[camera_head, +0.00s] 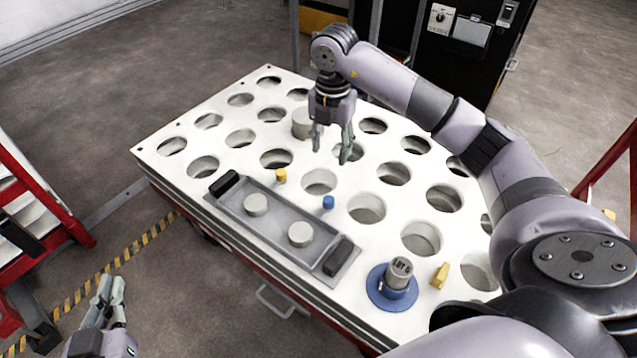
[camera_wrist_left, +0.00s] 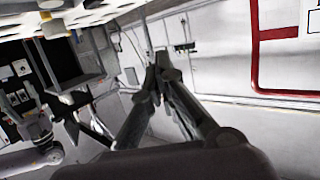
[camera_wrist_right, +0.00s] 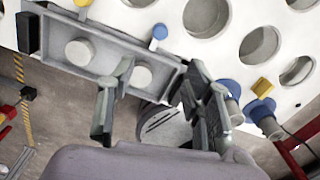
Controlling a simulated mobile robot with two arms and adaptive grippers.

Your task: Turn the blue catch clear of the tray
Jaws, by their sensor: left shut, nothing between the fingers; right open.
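The grey tray (camera_head: 273,228) lies on the white perforated table, with black end handles and two pale round pieces inside. The blue catch (camera_head: 328,203) is a small upright piece by the tray's far long edge, toward its right end. In the right wrist view the blue catch (camera_wrist_right: 159,32) shows above the tray (camera_wrist_right: 110,66); whether it overlaps the rim is unclear. My right gripper (camera_head: 333,142) is open and empty, pointing down above the table beyond the catch. My left gripper (camera_head: 113,290) is shut and empty, off the table at lower left.
A yellow catch (camera_head: 281,176) stands at the tray's far edge. A grey cylinder (camera_head: 399,270) stands on a blue round base (camera_head: 391,292) right of the tray, beside a yellow block (camera_head: 440,274). A pale cylinder (camera_head: 302,124) is near my right gripper. Holes cover the table (camera_head: 222,141).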

